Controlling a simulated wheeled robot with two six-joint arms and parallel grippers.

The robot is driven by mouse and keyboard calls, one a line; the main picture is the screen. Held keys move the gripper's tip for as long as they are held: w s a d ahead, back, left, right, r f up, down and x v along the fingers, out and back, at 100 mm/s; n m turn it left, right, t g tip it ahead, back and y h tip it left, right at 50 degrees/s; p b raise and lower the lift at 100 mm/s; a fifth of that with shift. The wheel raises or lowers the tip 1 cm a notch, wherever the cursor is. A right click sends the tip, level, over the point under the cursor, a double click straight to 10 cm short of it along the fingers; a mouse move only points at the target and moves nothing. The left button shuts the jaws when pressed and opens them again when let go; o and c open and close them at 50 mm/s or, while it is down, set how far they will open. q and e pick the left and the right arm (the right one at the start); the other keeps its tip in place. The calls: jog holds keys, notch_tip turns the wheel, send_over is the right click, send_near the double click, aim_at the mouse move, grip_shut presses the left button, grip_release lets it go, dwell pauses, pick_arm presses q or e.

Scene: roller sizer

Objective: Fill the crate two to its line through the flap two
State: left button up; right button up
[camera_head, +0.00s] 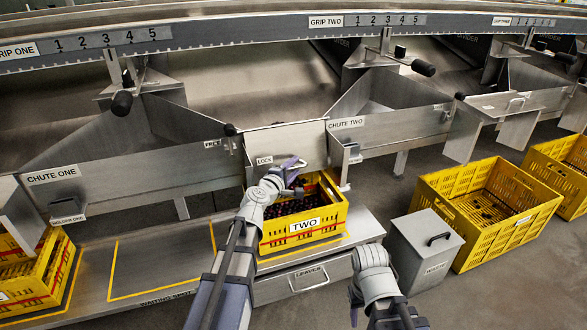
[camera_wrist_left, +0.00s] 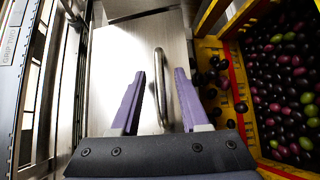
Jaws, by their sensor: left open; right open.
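Crate two (camera_head: 304,239) is yellow with a TWO label and stands on the bench below chute two. It holds dark purple and green fruit, which the left wrist view shows close up beside a red line on its wall (camera_wrist_left: 236,84). Whether the fruit meets the line I cannot tell. The flap two (camera_head: 287,139) is a grey metal plate by the LOCK label. My left gripper (camera_head: 293,168) is open at it; its purple fingers (camera_wrist_left: 160,100) appear on either side of the bar handle (camera_wrist_left: 160,80), not closed on it. My right gripper (camera_head: 354,312) is open, only partly visible low in the picture.
Chute two (camera_head: 390,128) is right of the flap and chute one (camera_head: 120,170) left. A grey lidded bin (camera_head: 425,250) stands right of the bench, beside a yellow crate (camera_head: 470,240) on the floor. A yellow-outlined bench area (camera_head: 165,262) left of crate two is clear.

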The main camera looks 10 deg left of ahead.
pick_arm(q)
jog(key=p+v, duration=0.1)
jog(key=v, duration=0.7)
jog(key=shift+d, duration=0.15)
